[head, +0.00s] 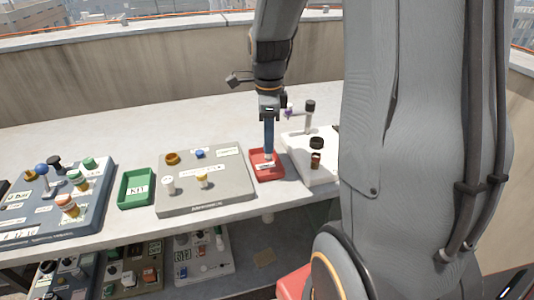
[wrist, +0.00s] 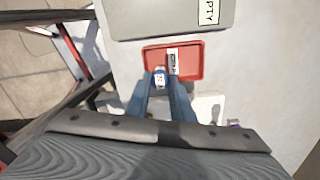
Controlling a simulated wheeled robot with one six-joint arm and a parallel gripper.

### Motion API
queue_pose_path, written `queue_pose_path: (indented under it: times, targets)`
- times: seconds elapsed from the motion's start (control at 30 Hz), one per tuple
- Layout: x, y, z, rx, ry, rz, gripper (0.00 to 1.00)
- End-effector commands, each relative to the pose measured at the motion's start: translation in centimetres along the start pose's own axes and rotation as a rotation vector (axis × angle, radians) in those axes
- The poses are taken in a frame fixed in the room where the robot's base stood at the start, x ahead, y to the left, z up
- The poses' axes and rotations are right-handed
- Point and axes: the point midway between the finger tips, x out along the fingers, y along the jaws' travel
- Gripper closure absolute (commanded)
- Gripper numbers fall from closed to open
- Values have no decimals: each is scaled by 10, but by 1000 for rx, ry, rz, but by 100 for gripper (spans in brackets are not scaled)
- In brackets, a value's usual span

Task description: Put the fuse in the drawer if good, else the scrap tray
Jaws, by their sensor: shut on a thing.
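The red tray (head: 279,175) sits on the bench between the grey board and the white board. It also shows in the wrist view (wrist: 195,61), with a small white label whose print I cannot read surely. My gripper (head: 268,154) points down over the red tray with its blue fingers close together. In the wrist view my gripper (wrist: 165,88) is shut on a small white and blue piece, seemingly the fuse (wrist: 160,76). The fuse is at or just above the tray's inside; I cannot tell whether it touches the floor. I cannot make out a drawer.
A grey board (head: 230,190) with several knobs and labels lies left of the red tray. A green tray (head: 123,190) and a dark blue board (head: 97,200) lie further left. A white board (head: 300,150) with upright parts stands close on the right. Several panels fill the shelf below.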

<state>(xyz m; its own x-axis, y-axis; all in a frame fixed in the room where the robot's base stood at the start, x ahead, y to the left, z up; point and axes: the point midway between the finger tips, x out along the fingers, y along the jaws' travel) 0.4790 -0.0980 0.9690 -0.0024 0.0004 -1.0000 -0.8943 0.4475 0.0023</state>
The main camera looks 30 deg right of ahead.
Motion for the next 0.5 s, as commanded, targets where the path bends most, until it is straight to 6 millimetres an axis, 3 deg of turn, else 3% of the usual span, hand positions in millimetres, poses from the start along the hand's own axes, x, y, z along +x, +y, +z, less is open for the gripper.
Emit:
queue_pose_path:
  times: [0.5]
  targets:
    - [51, 0, 0, -2, 0, -1, 100]
